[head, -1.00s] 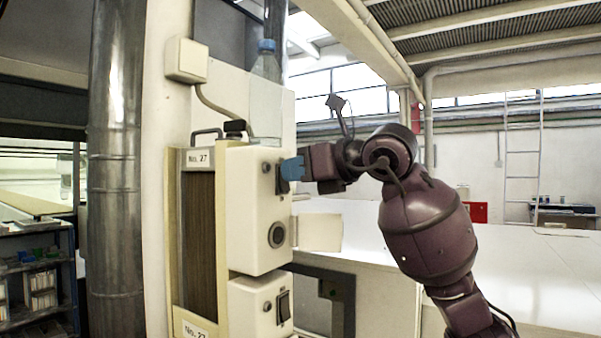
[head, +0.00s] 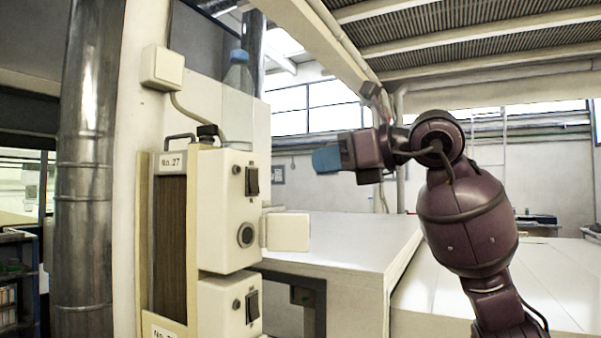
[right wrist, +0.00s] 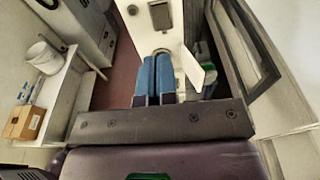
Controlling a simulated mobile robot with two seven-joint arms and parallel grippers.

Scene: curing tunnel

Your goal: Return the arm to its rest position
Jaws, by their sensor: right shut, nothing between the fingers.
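My right arm is raised at the right of the head view, and its gripper (head: 326,159) with blue fingertips points left. The fingers are shut and empty, side by side in the right wrist view (right wrist: 154,80). The gripper is in the air, clearly to the right of the cream control box (head: 226,210) and apart from it. The box has a black rocker switch (head: 252,181), a round dark knob (head: 246,235) and an open cream flap (head: 288,232). My left gripper is not in view.
A clear bottle with a blue cap (head: 238,85) stands above the box. A metal duct (head: 85,170) rises at the left. A long white surface (head: 345,240) extends behind my arm. The right wrist view shows a cardboard box (right wrist: 26,122) and a white bucket (right wrist: 42,56) on a shelf.

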